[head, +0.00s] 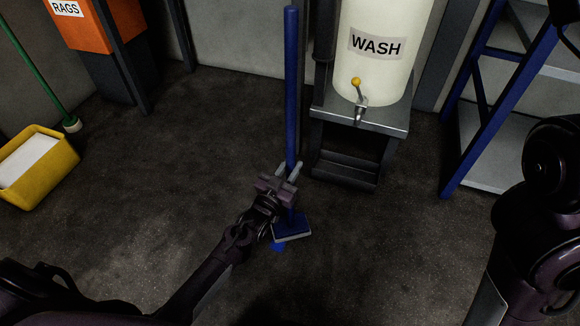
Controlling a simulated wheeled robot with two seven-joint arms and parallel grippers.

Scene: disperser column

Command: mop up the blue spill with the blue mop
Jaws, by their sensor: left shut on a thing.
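The blue mop (291,90) stands nearly upright in the middle of the head view, with its flat blue head on the floor. My left gripper (290,172) is shut on the lower part of its handle, a little above the mop head. A small patch of the blue spill (279,246) shows at the front left edge of the mop head. The head hides any spill beneath it. My right arm is at the right edge, and I cannot make out its gripper.
A white WASH barrel (385,70) with a tap sits on a grey stand (398,118) right of the mop. A yellow bucket (58,178) and green-handled mop (38,75) are at left. An orange RAGS bin (98,28) and blue shelf rack (468,150) stand behind. The front floor is clear.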

